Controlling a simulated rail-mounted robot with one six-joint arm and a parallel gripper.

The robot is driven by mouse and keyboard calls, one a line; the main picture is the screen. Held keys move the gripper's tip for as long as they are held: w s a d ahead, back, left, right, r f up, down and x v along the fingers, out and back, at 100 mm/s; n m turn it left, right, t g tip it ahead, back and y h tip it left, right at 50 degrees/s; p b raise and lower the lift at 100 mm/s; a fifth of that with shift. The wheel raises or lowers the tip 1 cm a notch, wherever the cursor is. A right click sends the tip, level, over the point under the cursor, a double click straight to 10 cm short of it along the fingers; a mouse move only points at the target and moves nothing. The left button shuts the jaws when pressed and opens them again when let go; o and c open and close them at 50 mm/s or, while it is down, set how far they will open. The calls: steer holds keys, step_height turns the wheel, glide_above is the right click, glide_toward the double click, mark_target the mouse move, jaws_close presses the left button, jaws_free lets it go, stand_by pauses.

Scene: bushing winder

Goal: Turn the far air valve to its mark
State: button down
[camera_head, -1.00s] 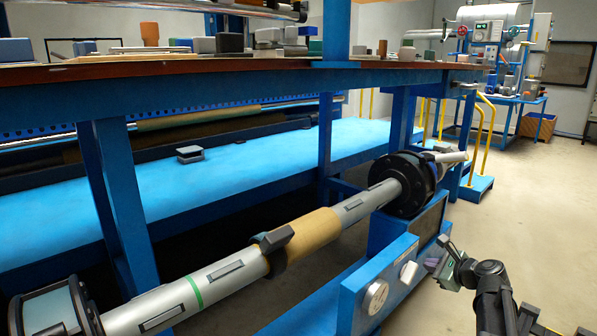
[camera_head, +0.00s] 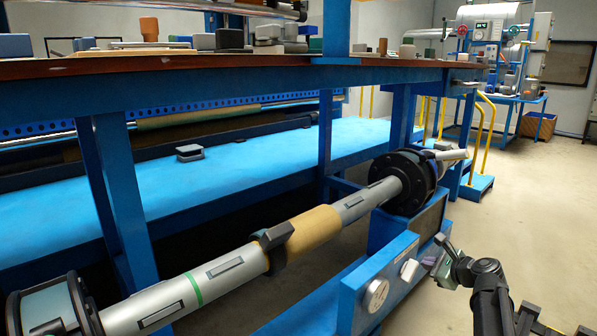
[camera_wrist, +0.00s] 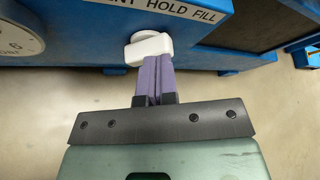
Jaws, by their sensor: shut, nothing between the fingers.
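A white valve knob (camera_wrist: 150,46) sticks out of the blue panel below lettering that reads "HOLD FILL", with the start of the label cut off. It also shows in the head view (camera_head: 409,268) on the front of the low blue box. My gripper (camera_wrist: 157,60) is shut, its two purple fingers pressed together and empty. The fingertips are right at the knob's lower edge in the wrist view; I cannot tell whether they touch. In the head view my gripper (camera_head: 424,262) is just right of the knob. The valve's mark is not clearly visible.
A round white gauge (camera_head: 376,296) sits left of the knob on the same panel. A long grey tube (camera_head: 236,268) with a tan sleeve runs behind the panel into a black flange (camera_head: 408,182). A blue workbench (camera_head: 230,92) stands behind. Floor to the right is open.

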steer(key=shift+w+a, duration=1.1)
steer(key=shift+w, duration=0.05)
steer(key=shift+r+p, duration=0.45)
glide_toward(406, 257)
steer(key=shift+s+d+f, duration=0.25)
steer(key=shift+d+f, duration=0.4)
steer(key=shift+d, duration=0.4)
steer(key=shift+w+a+f+b, duration=0.2)
steer(key=shift+w+a+b, duration=0.05)
steer(key=shift+w+a, duration=0.85)
steer(key=shift+w+a+f+b, duration=0.2)
steer(key=shift+w+a, duration=0.75)
steer(key=shift+w, duration=0.2)
